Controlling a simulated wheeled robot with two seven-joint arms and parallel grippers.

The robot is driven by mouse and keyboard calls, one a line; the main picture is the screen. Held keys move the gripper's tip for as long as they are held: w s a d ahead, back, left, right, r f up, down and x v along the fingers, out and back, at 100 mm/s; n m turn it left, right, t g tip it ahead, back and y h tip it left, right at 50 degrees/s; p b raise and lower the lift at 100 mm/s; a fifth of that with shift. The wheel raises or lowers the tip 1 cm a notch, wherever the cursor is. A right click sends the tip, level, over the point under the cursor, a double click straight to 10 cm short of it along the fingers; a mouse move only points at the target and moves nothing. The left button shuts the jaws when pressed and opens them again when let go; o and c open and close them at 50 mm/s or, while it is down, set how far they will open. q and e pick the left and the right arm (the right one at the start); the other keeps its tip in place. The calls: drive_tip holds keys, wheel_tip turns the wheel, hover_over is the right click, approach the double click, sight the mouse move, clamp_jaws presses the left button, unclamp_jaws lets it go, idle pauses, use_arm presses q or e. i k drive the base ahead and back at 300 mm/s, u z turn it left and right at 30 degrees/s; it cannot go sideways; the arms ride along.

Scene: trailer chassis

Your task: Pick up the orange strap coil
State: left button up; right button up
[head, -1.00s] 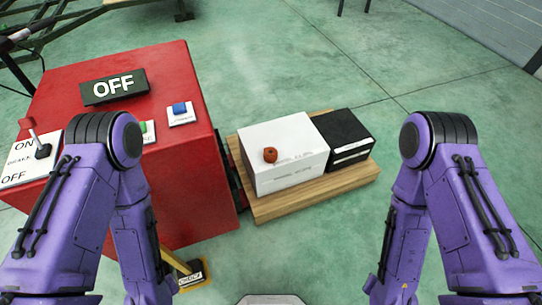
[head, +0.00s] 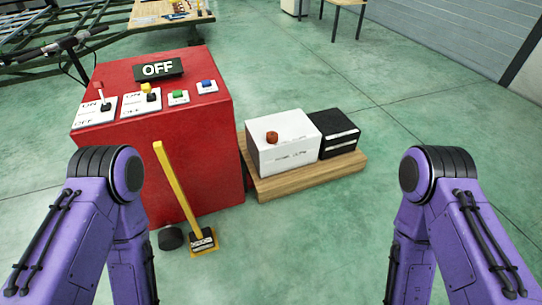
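The orange strap coil (head: 272,137) is a small round orange-red piece. The white box stands on a wooden board (head: 310,177) on the floor, beside a black box (head: 337,133). My two purple arms come in at the lower left and lower right, both well short of the coil. Both grippers are below the picture's edge, so their state is hidden.
A red control cabinet (head: 195,150) with switches and an OFF sign (head: 158,69) stands left of the boxes. A metal frame and a workbench (head: 165,12) are behind. The floor at right is clear.

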sight(272, 137)
drive_tip(key=z, duration=0.6)
drive_tip(key=i, duration=0.35)
drive_tip(key=z, duration=0.55)
drive_tip(key=i, duration=1.95)
drive_tip(key=u, duration=1.35)
drive_tip(key=i, duration=0.8)
drive_tip(key=u, duration=0.85)
